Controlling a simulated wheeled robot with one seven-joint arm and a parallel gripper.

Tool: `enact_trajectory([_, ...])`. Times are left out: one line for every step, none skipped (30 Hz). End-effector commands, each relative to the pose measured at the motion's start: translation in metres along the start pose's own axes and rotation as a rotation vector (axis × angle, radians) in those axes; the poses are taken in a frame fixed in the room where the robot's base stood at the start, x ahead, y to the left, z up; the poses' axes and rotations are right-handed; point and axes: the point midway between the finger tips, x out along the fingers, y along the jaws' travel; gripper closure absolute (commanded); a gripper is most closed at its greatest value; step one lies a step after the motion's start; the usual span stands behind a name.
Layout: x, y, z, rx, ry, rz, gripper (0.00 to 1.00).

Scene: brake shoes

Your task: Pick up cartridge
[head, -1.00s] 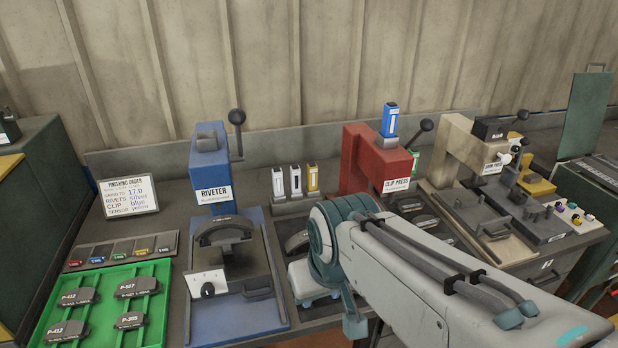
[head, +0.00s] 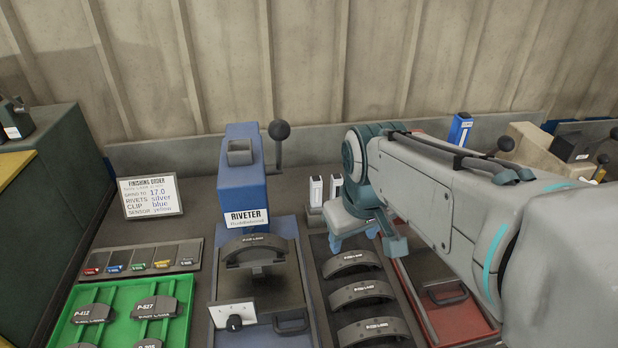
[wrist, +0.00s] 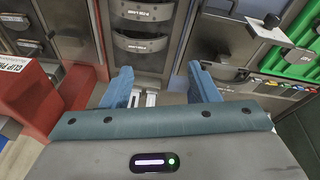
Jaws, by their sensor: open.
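Two white-faced cartridges (head: 316,190) stand upright in a small rack behind the brake shoes, right of the blue riveter (head: 245,190). A blue cartridge (head: 460,130) stands on top of the red clip press, mostly hidden behind my arm. My gripper (head: 355,238) is in front of the rack and partly covers it. In the wrist view, my gripper (wrist: 161,85) has its blue fingers spread wide, with nothing held. White cartridges (wrist: 151,98) show between the fingers, nearer the left one, their lower parts hidden by the gripper body. I cannot tell their exact distance.
Several brake shoes (head: 352,263) lie in a dark tray below my gripper. A green tray (head: 115,292) of shoes and a grey strip of coloured tags (head: 140,257) are at left. An order card (head: 150,196) stands behind them. The riveter's lever (head: 279,130) stands up.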

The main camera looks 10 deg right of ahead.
Motion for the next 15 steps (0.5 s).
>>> enact_trajectory([-0.003, 0.004, -0.02, -0.062, -0.016, 0.001, 0.45])
enact_trajectory([-0.004, 0.006, -0.031, -0.102, -0.024, 0.002, 0.45])
enact_trajectory([-0.004, 0.008, -0.045, -0.155, -0.035, 0.001, 0.45])
enact_trajectory([-0.004, 0.01, -0.055, -0.194, -0.043, 0.0, 0.45])
enact_trajectory([-0.005, 0.012, -0.065, -0.232, -0.049, -0.001, 0.45])
enact_trajectory([-0.004, 0.015, -0.079, -0.283, -0.059, -0.004, 0.45])
enact_trajectory([-0.004, 0.017, -0.089, -0.321, -0.066, -0.006, 0.45])
enact_trajectory([-0.002, 0.019, -0.099, -0.359, -0.073, -0.009, 0.45])
enact_trajectory([-0.001, 0.022, -0.112, -0.409, -0.083, -0.014, 0.45])
enact_trajectory([0.001, 0.024, -0.122, -0.446, -0.089, -0.017, 0.45])
enact_trajectory([0.003, 0.026, -0.131, -0.483, -0.096, -0.021, 0.45])
enact_trajectory([0.006, 0.029, -0.144, -0.532, -0.104, -0.028, 0.45])
enact_trajectory([0.009, 0.03, -0.154, -0.569, -0.109, -0.033, 0.45])
enact_trajectory([0.012, 0.032, -0.163, -0.605, -0.115, -0.04, 0.45])
enact_trajectory([0.016, 0.035, -0.175, -0.653, -0.122, -0.048, 0.45])
